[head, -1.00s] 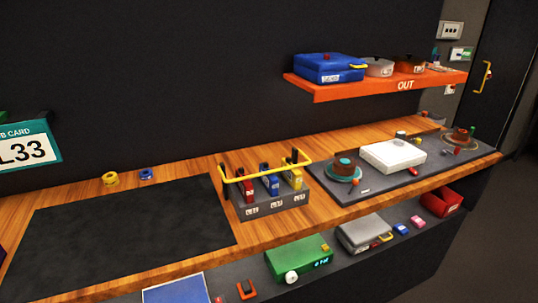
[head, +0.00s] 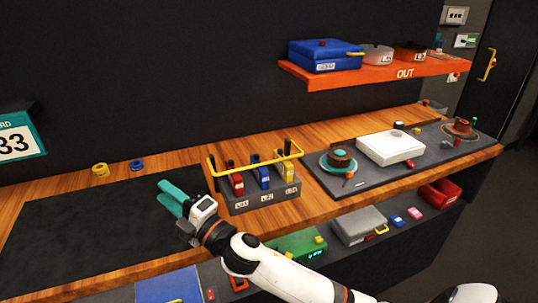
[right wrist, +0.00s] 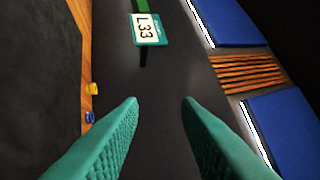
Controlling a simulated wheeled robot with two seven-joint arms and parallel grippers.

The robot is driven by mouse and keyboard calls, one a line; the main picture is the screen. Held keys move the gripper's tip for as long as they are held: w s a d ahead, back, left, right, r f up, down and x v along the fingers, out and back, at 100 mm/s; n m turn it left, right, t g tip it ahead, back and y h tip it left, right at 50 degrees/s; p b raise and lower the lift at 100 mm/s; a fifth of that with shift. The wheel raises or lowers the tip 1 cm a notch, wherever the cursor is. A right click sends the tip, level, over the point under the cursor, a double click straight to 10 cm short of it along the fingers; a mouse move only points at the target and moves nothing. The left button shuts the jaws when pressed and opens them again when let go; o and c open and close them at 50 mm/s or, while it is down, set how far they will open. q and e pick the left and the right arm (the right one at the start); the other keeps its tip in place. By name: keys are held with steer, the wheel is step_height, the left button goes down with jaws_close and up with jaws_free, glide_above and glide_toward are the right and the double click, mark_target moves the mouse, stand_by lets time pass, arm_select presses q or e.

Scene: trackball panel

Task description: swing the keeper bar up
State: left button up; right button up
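The yellow keeper bar (head: 272,161) runs across the top of a grey lever block (head: 265,200) on the wooden counter in the head view. It passes by red (head: 237,184), blue (head: 262,178) and yellow (head: 287,171) levers, with labels on the block's front. My right gripper (head: 168,194) has teal fingers and is left of the block, above the dark mat, apart from the bar. In the right wrist view its fingers (right wrist: 160,105) are spread with nothing between them. The bar does not show in that view. My left gripper is not in view.
A tray right of the block holds a white box (head: 390,147) and a brown-and-teal item (head: 340,160). An orange OUT shelf (head: 375,78) is above. Two small rings, yellow (head: 101,169) and blue (head: 137,165), lie behind the dark mat (head: 80,225).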

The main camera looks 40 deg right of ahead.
steer(key=a+r+n+g+y, duration=0.3)
steer(key=n+g+y, duration=0.2)
steer(key=n, duration=0.5)
steer(key=a+r+n+g+y, duration=0.2)
steer(key=a+n+g+y, duration=0.3)
steer(key=n, duration=0.6)
steer(key=w+d+f+n+g+h, duration=0.1)
steer(key=w+d+n+g+h, duration=0.2)
steer(key=d+n+h, duration=0.5)
steer(key=w+d+f+n+g+h, duration=0.1)
steer(key=w+d+n+g+h, duration=0.2)
steer(key=d, duration=0.9)
steer(key=s+d+r+m+g+h, duration=0.1)
steer(key=d+r+h, duration=0.15)
steer(key=d, duration=0.25)
steer(key=s+d+r+h, duration=0.1)
steer(key=s+d+h, duration=0.15)
steer(key=d, duration=0.35)
steer(key=s+d+r+m+g+h, duration=0.1)
steer(key=d+r+h, duration=0.15)
steer(key=d, duration=0.25)
steer(key=w+f, duration=0.1)
steer(key=f, duration=0.3)
steer(key=f+p, duration=0.1)
steer(key=f, duration=0.3)
steer(key=w+f, duration=0.1)
steer(key=f, duration=0.3)
steer(key=shift+w+d, duration=0.2)
steer(key=shift+w, duration=0.15)
jaws_close()
